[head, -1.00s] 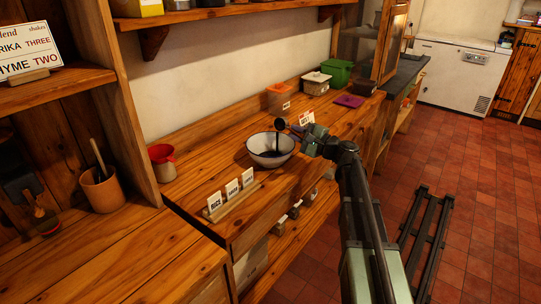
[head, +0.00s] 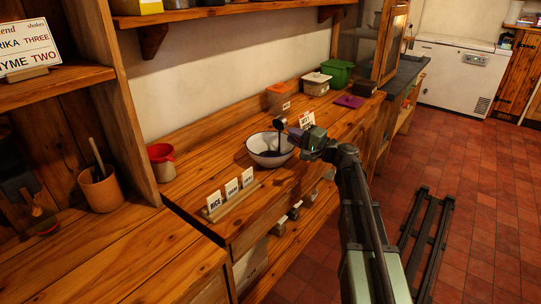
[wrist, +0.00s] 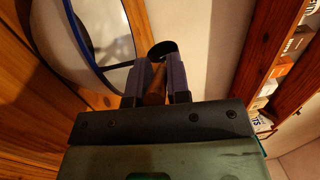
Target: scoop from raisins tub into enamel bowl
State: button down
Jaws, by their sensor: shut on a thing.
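The enamel bowl (head: 258,143), white with a dark blue rim, stands upright on the counter. Something dark lies inside it. It also fills the upper left of the wrist view (wrist: 62,45). My gripper (head: 305,140) is above the bowl's right side, shut on the scoop's brown handle (wrist: 154,92). The scoop's dark round cup (head: 280,123) is above the bowl, apart from it. A thin dark streak runs from the cup down into the bowl; I cannot tell whether it is falling raisins. I cannot tell which container is the raisins tub.
An orange-topped tub (head: 279,97), a cream tub (head: 316,84) and a green tub (head: 339,72) stand along the back of the counter. A white label (head: 307,118) stands behind my gripper. A card holder (head: 235,201) is in front of the bowl. A red-topped jug (head: 162,162) is left.

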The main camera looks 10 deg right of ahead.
jog(key=shift+a+f+n, duration=0.1)
jog(key=shift+f+n, duration=0.05)
jog(key=shift+n, duration=0.45)
jog(key=shift+s+f+n, duration=0.1)
jog(key=shift+n, duration=0.3)
dwell(0.8)
jog(key=shift+r+m, duration=0.35)
jog(key=shift+m, duration=0.85)
jog(key=m, duration=0.1)
jog(key=m+p, duration=0.1)
jog(key=m, duration=0.1)
jog(key=w+d+r+m, duration=0.1)
jog(key=m, duration=0.1)
jog(key=shift+w+d+t+h, duration=0.1)
jog(key=shift+t+h, duration=0.2)
jog(key=w+d+m+p, duration=0.1)
jog(key=m, duration=0.1)
jog(key=r+m+p, duration=0.1)
jog(key=m, duration=0.1)
jog(key=w+d+r+m+p, duration=0.1)
jog(key=m, duration=0.2)
jog(key=shift+w+d+r+h, duration=0.15)
jog(key=shift+w+d+h, duration=0.15)
